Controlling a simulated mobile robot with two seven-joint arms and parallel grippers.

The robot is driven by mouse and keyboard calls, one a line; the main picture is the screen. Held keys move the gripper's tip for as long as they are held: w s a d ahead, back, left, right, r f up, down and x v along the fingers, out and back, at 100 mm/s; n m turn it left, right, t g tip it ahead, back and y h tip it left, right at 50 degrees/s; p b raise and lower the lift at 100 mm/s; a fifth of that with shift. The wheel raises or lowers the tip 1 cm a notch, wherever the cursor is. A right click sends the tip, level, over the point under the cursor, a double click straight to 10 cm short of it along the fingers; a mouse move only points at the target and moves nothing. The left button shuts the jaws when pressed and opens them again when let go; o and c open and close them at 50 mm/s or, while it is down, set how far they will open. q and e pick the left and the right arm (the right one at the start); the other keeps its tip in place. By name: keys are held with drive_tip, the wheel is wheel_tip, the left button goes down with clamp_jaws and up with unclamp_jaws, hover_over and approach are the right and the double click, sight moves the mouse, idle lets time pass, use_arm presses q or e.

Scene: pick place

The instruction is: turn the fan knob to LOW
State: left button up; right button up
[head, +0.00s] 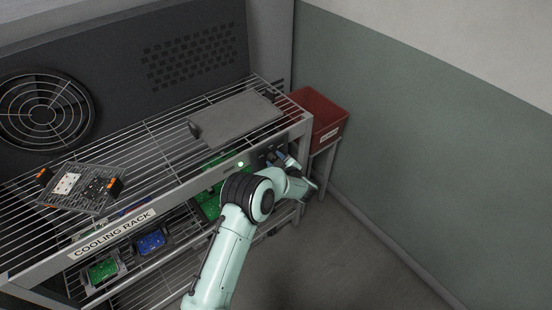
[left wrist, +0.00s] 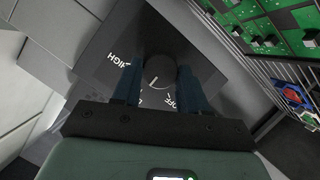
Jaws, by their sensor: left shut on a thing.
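The fan knob (left wrist: 160,70) is a dark round knob on a dark control panel (left wrist: 107,45) in the left wrist view. White lettering around it reads HIGH and OFF; a further label is mostly hidden behind my gripper. A short white mark shows at the knob's edge, but I cannot tell the setting surely. My left gripper (left wrist: 158,76) is shut on the knob, one blue finger on each side. In the head view my left gripper (head: 279,158) is at the panel on the rack's right end, and the knob cannot be made out there.
The wire cooling rack (head: 130,172) holds a grey box (head: 236,116) and a tray with parts (head: 80,187). Green and blue boards sit on lower shelves. A red bin (head: 320,115) stands right of the rack; open floor lies in front.

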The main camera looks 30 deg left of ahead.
idle(0.3)
use_arm(q)
drive_tip(key=o, duration=1.1)
drive_tip(key=shift+c, duration=0.2)
drive_tip(key=b+v, duration=0.2)
drive_tip(key=v, duration=1.1)
drive_tip(key=shift+d, duration=0.15)
use_arm(e)
drive_tip(key=shift+s+f, duration=0.4)
drive_tip(key=shift+f, duration=0.2)
drive_tip(key=shift+s+f, duration=0.35)
drive_tip(key=shift+f, duration=0.25)
use_arm(q)
drive_tip(key=shift+s, duration=0.15)
